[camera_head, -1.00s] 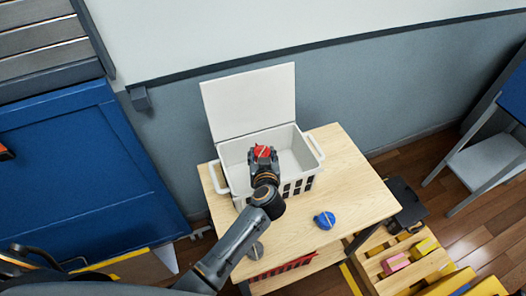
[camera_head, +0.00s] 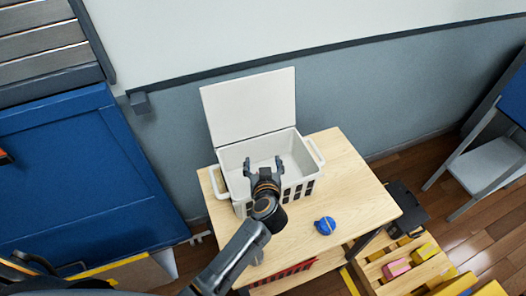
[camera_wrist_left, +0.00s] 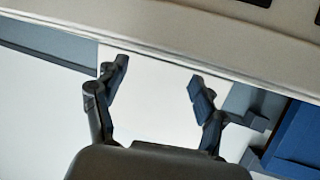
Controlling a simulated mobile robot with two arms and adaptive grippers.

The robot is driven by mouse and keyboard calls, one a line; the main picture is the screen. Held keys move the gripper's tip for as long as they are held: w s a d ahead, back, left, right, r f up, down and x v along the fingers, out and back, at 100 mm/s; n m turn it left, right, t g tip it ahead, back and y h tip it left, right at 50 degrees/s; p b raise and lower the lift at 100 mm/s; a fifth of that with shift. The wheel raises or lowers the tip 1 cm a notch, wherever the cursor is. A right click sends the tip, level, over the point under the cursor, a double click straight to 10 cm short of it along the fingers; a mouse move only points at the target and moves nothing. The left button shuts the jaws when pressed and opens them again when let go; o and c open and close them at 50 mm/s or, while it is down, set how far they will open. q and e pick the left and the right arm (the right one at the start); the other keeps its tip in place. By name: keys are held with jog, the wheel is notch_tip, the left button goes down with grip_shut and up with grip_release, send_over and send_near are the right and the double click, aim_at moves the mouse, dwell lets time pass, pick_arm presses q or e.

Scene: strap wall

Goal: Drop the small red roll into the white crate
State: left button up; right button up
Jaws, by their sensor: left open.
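The white crate (camera_head: 303,179) stands on the wooden table with its lid (camera_head: 248,105) raised at the back. My left gripper (camera_head: 263,162) is over the crate's opening, with its two fingers spread and nothing between them. The open fingers also show in the left wrist view (camera_wrist_left: 158,76), with only a pale surface behind them. The small red roll is not visible in either view now; part of the crate's inside is hidden behind the gripper. My right gripper is not in view.
A blue roll (camera_head: 325,226) lies on the table (camera_head: 355,195), right of the crate. A grey roll (camera_head: 258,258) is partly hidden by my left arm. A red basket (camera_head: 284,275) sits below the table's front edge. The table's right part is mostly clear.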

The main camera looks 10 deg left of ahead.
pick_arm(q)
jog(key=v, duration=0.9)
jog(key=shift+s, duration=0.35)
jog(key=shift+d+r, duration=0.1)
jog(key=shift+d, duration=0.05)
